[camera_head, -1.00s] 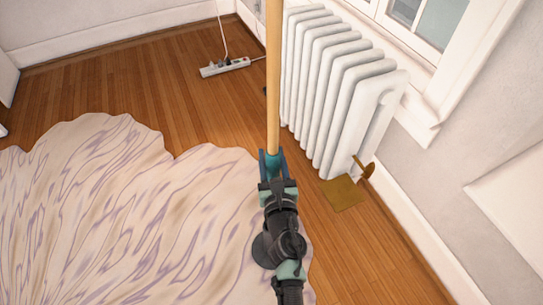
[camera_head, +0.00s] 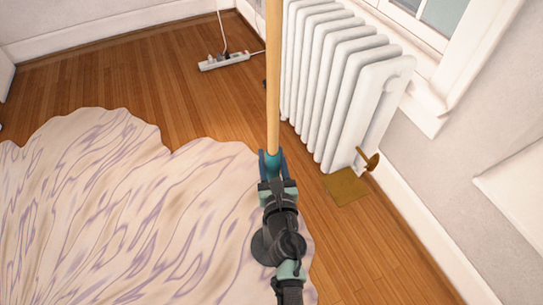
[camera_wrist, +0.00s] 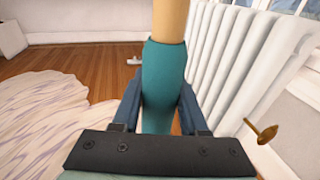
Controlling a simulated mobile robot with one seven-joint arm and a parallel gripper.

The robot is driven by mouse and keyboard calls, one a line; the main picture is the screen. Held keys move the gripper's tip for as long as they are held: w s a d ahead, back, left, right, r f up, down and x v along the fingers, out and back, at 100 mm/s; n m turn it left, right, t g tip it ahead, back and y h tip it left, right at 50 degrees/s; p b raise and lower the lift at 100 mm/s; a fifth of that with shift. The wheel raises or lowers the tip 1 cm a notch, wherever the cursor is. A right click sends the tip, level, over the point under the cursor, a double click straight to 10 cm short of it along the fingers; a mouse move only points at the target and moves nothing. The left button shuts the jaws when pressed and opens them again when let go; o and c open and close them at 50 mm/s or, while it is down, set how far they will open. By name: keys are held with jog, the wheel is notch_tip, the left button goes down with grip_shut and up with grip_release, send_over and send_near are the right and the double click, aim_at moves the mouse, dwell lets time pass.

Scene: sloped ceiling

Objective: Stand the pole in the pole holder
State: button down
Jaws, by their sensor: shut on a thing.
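The pole (camera_head: 273,80) is light wood with a teal lower end. It stands near upright in the head view and runs out of the top of the picture. My gripper (camera_head: 272,162) is shut on the teal end; in the wrist view the teal grip (camera_wrist: 163,75) sits between the blue fingers. A flat brass-coloured square plate (camera_head: 346,187) lies on the floor right of my gripper, by the radiator's foot. A small brass cup-like part (camera_head: 371,161) sits above it. I cannot tell whether either is the pole holder. The pole's lowest tip is hidden.
A white radiator (camera_head: 335,75) stands close right of the pole, under the window. A pale rug (camera_head: 120,220) covers the floor at left. A white power strip (camera_head: 223,61) with cords lies at the back. Bare wood floor lies between the rug and radiator.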

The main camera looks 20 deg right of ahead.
notch_tip(320, 180, down, 4)
jog(key=b, duration=0.3)
jog(key=shift+r, duration=0.15)
jog(key=c, duration=0.6)
grip_release()
jog(key=shift+o, duration=1.2)
jog(key=v, duration=1.3)
